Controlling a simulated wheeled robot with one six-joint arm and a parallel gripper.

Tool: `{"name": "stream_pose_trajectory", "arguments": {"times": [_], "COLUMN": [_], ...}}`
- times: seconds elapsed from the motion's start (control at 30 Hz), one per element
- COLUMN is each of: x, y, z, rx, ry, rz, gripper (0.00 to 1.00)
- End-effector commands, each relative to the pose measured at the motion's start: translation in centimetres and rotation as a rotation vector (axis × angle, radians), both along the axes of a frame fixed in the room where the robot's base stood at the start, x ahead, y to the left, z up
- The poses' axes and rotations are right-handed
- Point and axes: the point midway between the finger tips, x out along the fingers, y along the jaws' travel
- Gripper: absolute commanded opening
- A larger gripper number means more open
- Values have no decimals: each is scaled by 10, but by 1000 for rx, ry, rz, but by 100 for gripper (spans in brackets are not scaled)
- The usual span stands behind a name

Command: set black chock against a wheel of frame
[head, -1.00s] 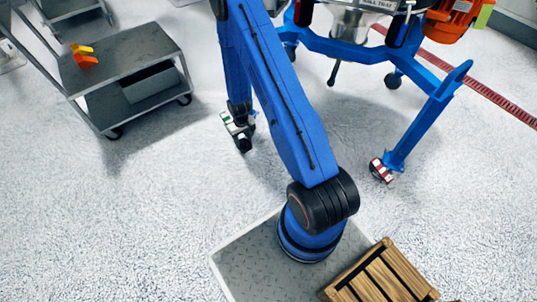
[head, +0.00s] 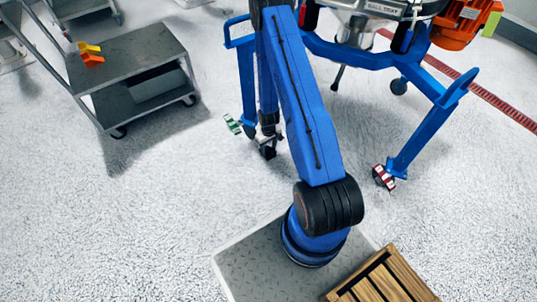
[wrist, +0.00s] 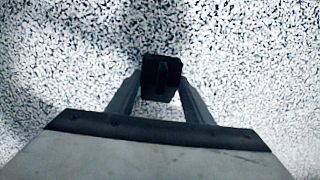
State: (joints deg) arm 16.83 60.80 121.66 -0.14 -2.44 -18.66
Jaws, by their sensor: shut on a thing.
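My gripper (head: 268,143) is low over the floor in the head view, in front of the frame's left leg. It is shut on the black chock (head: 268,154). In the wrist view the black chock (wrist: 161,70) sits between the two fingers, over speckled floor; whether it touches the floor I cannot tell. The blue frame (head: 425,135) stands on splayed legs. A red-and-white piece (head: 383,178) is at the foot of the right front leg. The left front foot is partly hidden by my arm.
A green-and-white piece (head: 232,124) lies beside the left leg's foot. A grey cart (head: 130,55) with orange and yellow pieces (head: 90,54) stands at left. A wooden crate (head: 380,280) is at lower right. The floor between cart and frame is clear.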

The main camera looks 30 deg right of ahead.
Motion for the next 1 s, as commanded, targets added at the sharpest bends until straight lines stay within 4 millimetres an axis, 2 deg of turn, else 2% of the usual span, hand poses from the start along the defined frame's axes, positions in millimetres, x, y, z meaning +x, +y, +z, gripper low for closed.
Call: {"name": "stream_pose_trajectory", "arguments": {"times": [0.17, 0.4, 0.8, 0.83, 0.9, 1.0], "x": [0, 0, 0, 0, 0, 0], "y": [0, 0, 0, 0, 0, 0], "z": [-12, -40, -44, -44, -44, -44], "rx": [0, 0, 0, 0, 0, 0], "ry": [1, 1, 0, 0, 0, 0], "rz": [0, 0, 0, 0, 0, 0], "gripper": [19, 19, 19, 49, 65, 65]}}
